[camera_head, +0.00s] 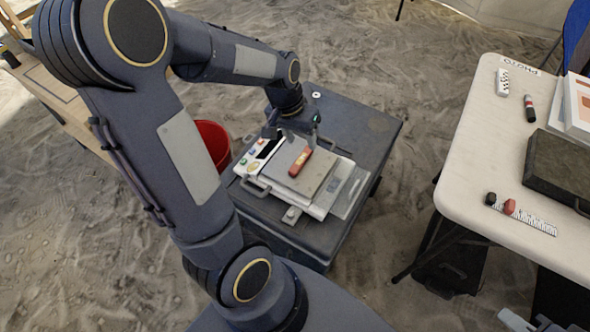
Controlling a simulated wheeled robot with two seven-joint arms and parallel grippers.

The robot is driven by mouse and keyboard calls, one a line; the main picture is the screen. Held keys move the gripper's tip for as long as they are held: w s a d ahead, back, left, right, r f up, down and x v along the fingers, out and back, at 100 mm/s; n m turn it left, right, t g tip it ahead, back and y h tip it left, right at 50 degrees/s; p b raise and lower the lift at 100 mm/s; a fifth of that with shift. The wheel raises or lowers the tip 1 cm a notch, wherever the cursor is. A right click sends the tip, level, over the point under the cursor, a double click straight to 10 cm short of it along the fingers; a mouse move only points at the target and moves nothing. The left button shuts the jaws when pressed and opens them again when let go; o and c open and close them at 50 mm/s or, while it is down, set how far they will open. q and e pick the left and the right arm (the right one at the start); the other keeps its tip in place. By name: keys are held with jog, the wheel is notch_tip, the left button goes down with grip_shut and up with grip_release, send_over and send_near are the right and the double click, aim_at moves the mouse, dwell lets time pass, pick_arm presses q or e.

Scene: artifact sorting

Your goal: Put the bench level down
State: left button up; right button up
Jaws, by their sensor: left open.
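The bench level (300,161), a small orange-red bar with a yellowish middle, lies on a flat grey-brown plate (316,181). The plate is on top of a white device (262,169) with coloured buttons, on a dark grey case (368,127). My left gripper (294,133) is open, just behind the far end of the level. The level lies free of the fingers as far as I can see.
A red bucket (214,143) stands on the sand left of the case, partly behind my arm. At right, a pale table (464,150) holds a dark box (562,166), a marker (529,108) and a scale strip (532,219). Sand lies open between case and table.

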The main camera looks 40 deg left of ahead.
pick_arm(q)
jog(key=s+d+r+t+h, duration=0.1)
jog(key=s+d+r+t, duration=0.1)
jog(key=s+d+r, duration=0.2)
jog(key=s+d+r+t+h, duration=0.1)
jog(key=s+d+r, duration=0.4)
jog(key=s, duration=0.5)
jog(key=shift+s+d+t, duration=0.15)
jog(key=shift+d+t, duration=0.2)
jog(key=shift+t, duration=0.05)
jog(key=shift+r, duration=0.15)
